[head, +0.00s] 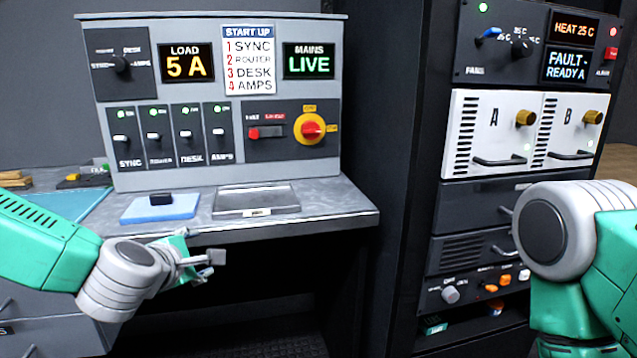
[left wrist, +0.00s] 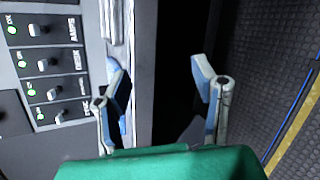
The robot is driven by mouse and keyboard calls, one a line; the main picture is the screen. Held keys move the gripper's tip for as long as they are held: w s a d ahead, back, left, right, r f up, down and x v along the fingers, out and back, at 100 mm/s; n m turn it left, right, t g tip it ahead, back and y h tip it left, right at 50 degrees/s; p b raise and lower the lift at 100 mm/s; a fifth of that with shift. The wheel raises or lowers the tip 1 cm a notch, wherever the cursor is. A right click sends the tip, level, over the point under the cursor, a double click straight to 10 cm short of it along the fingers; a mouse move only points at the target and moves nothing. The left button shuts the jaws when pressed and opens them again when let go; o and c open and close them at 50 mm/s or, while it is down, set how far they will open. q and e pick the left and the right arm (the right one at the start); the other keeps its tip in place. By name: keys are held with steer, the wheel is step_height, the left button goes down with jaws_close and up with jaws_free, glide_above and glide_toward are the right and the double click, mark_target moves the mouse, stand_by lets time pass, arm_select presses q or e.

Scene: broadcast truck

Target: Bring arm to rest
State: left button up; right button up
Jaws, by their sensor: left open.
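My left gripper (head: 205,264) is open and empty, low in front of the console desk's front edge. In the left wrist view its two fingers (left wrist: 160,95) stand apart with only a dark gap between them. My left arm comes in from the left, bent at the wrist. My right arm shows at the right edge in front of the rack, and its gripper is out of the picture.
The grey control console (head: 218,100) has switches, a LOAD display and a MAINS LIVE display. On its desk (head: 330,200) lie a blue pad (head: 160,208) with a black block (head: 160,198) and a grey tray (head: 257,199). A dark equipment rack (head: 470,222) stands right.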

arm_select(q)
steer(key=s+d+f+m+g+h+p, duration=0.1)
steer(key=s+f+m+g, duration=0.2)
steer(key=s+f+m, duration=0.5)
steer(key=s+d+f+m+g+p, duration=0.1)
steer(key=s+f+m+g+p, duration=0.2)
steer(key=s+f, duration=0.75)
steer(key=s+a+f+m+g, duration=0.2)
steer(key=s+m, duration=0.2)
steer(key=s, duration=0.2)
steer(key=s+a+f+m+g+y, duration=0.1)
steer(key=s+a+f+m+g, duration=0.1)
steer(key=s, duration=0.5)
steer(key=s+a+f+m+g+p, duration=0.1)
steer(key=s+a+f+m+g, duration=0.1)
steer(key=s+a+f+m, duration=0.2)
steer(key=shift+s+f+m+y, duration=0.3)
steer(key=shift+s+m, duration=0.5)
steer(key=shift+s, duration=0.35)
steer(key=shift+w+d, duration=0.1)
steer(key=shift+w, duration=0.05)
steer(key=shift+r, duration=0.1)
